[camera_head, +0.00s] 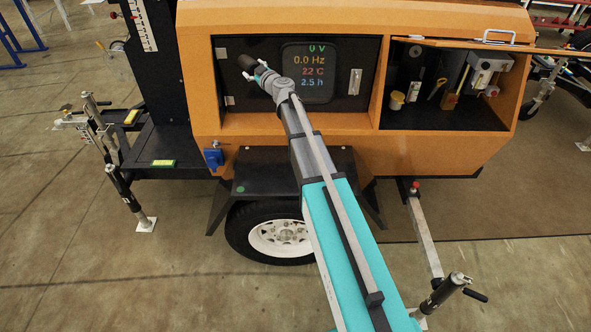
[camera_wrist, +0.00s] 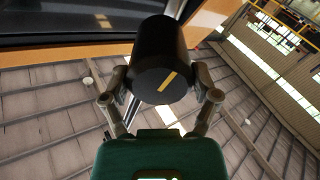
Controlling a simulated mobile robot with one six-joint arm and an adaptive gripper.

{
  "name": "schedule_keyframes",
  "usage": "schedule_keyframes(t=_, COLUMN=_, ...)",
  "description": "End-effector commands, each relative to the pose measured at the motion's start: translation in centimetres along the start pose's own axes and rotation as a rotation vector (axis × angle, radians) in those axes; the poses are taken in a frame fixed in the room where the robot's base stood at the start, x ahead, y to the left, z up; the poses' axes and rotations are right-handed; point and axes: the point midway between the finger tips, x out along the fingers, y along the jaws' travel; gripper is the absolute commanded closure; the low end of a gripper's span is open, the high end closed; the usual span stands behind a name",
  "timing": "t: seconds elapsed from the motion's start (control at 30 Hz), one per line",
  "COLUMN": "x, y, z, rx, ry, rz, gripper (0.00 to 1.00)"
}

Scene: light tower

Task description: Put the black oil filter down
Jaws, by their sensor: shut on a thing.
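The black oil filter (camera_wrist: 160,62) is a dark cylinder with a yellow stripe on its end, held between the two fingers of my gripper (camera_wrist: 160,95) in the wrist view. My gripper is shut on it, with one finger on each side. In the head view the filter and gripper are small and partly hidden at the end of my arm. My gripper (camera_head: 262,75) is in front of the dark panel with the display on the orange light tower (camera_head: 340,150). The wrist view shows no surface touching the filter.
An open compartment (camera_head: 445,85) at the right holds a yellow cup, bottles and a grey unit. Its raised orange lid (camera_head: 480,45) sticks out above. A black fender (camera_head: 290,170) sits over the wheel (camera_head: 278,238). A black platform (camera_head: 160,148) with a yellow-green block is at the left.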

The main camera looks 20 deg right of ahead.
Motion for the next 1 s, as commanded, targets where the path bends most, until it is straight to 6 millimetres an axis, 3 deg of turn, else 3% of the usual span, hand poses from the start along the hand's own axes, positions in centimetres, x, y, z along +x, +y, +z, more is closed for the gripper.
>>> schedule_keyframes(t=0.27, x=0.0, y=-1.1, z=-0.2, rx=0.0, ry=-0.002, rz=-0.032, gripper=0.79)
schedule_keyframes(t=0.47, x=-0.6, y=-3.4, z=0.1, rx=-0.005, ry=-0.025, rz=-0.13, gripper=0.79)
schedule_keyframes(t=0.67, x=-2.1, y=-7.6, z=1.3, rx=-0.032, ry=-0.092, rz=-0.347, gripper=0.79)
schedule_keyframes(t=1.0, x=-6.3, y=-13.9, z=5.3, rx=-0.179, ry=-0.274, rz=-0.779, gripper=0.79)
